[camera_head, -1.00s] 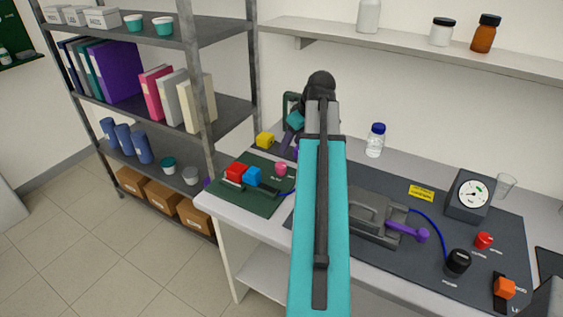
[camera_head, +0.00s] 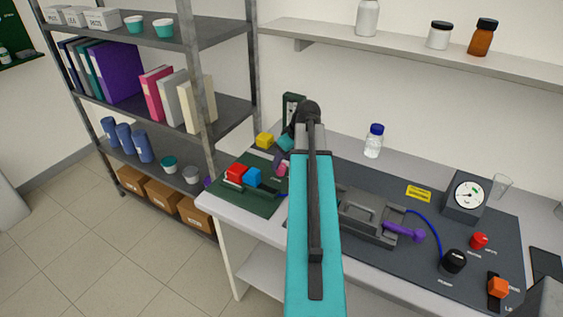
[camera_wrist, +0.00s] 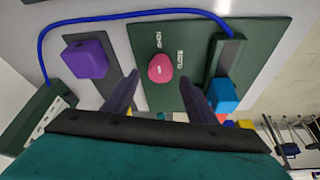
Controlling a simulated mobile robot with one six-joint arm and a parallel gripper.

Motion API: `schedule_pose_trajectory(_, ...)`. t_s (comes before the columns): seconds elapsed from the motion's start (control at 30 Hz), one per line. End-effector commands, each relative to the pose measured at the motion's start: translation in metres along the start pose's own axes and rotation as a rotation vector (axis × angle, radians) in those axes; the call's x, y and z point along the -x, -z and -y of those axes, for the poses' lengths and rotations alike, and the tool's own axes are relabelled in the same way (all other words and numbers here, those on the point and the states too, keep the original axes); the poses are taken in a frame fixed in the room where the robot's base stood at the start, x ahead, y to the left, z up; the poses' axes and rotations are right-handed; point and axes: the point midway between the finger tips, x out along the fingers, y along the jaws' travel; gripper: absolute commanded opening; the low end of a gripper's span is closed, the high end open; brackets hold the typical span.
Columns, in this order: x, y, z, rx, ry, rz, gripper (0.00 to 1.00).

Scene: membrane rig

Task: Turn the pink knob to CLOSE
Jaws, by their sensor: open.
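The pink knob (camera_wrist: 160,68) is a round knob on a dark green panel (camera_wrist: 140,35). White lettering stands beside it, too small to read surely. In the wrist view it lies just beyond and between my gripper's (camera_wrist: 158,85) two open fingers, which appear apart from it. In the head view a small part of the pink knob (camera_head: 281,170) shows beside my gripper (camera_head: 282,160), which partly covers it. My teal arm (camera_head: 315,220) reaches over the bench toward the panel.
A purple block (camera_wrist: 86,59) and a blue hose (camera_wrist: 130,15) are near. A bottle (camera_head: 374,142) and gauge (camera_head: 466,196) stand to the right.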

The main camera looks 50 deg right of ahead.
Motion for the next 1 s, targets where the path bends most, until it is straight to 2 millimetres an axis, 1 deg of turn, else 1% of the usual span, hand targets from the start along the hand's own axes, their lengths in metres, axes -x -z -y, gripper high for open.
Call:
schedule_pose_trajectory(0.1,-0.010,0.001,0.000,0.000,0.001,0.001,0.52)
schedule_pose_trajectory(0.3,-0.022,0.000,0.000,0.000,0.000,0.000,0.52)
schedule_pose_trajectory(0.43,-0.026,0.000,0.000,0.000,0.000,0.000,0.52)
schedule_pose_trajectory(0.73,-0.027,0.000,0.000,0.000,-0.001,0.000,0.52)
schedule_pose_trajectory(0.87,-0.026,0.000,0.000,0.000,-0.001,0.000,0.30)
schedule_pose_trajectory(0.9,-0.026,0.000,0.000,0.000,-0.001,0.000,0.23)
schedule_pose_trajectory(0.97,-0.026,0.000,-0.001,0.000,-0.001,0.000,0.13)
schedule_pose_trajectory(1.0,-0.026,0.000,-0.001,0.000,-0.001,0.000,0.11)
